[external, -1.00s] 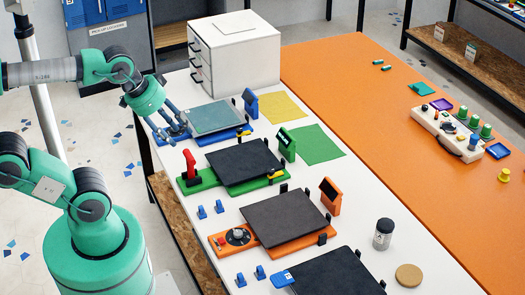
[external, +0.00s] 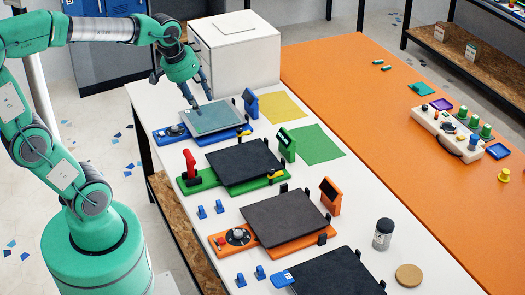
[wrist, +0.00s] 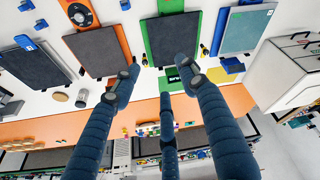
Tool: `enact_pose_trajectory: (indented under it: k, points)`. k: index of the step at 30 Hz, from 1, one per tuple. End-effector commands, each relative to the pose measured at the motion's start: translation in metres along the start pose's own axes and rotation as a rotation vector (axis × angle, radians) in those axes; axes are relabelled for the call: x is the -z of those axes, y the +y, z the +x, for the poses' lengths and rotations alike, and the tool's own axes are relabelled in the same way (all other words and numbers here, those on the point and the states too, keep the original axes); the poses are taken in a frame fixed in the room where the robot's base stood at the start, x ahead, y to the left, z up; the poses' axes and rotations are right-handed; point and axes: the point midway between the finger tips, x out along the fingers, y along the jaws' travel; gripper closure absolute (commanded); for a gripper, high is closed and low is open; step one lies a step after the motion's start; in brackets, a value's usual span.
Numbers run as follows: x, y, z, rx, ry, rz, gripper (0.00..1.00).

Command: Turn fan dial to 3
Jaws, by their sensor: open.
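A dark dial (external: 177,130) with a light pointer sits on the front left of the blue printer base (external: 163,138). A similar black dial (external: 239,236) is on the orange printer base (external: 258,238), and it shows in the wrist view (wrist: 80,14). No readable fan label or number shows, so I cannot tell which dial is the fan dial. My gripper (external: 187,95) is open and empty, above the back of the blue printer's grey plate (external: 210,118). Its three blue fingers are spread in the wrist view (wrist: 160,84).
A white drawer cabinet (external: 235,55) stands just behind my gripper. The green printer (external: 205,180) has a red lever (external: 190,164). A control box with knobs (external: 437,135) is on the orange table area.

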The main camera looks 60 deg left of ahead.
Motion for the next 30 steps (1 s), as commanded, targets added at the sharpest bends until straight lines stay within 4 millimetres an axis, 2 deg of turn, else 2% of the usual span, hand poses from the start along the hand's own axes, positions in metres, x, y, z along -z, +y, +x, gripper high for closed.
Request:
enact_pose_trajectory:
  k: [1,6,11,15,20,24,30]
  points:
    - [0.014,-0.008,0.006,0.015,-0.013,-0.054,0.57]
    - [0.057,-0.035,0.03,0.056,-0.045,-0.238,0.57]
    - [0.093,-0.068,0.056,0.096,-0.071,-0.414,0.57]
    - [0.12,-0.102,0.082,0.131,-0.093,-0.567,0.57]
    - [0.146,-0.147,0.113,0.171,-0.116,-0.743,0.57]
    - [0.163,-0.19,0.142,0.207,-0.135,-0.896,0.57]
    - [0.177,-0.259,0.187,0.258,-0.16,-1.116,0.57]
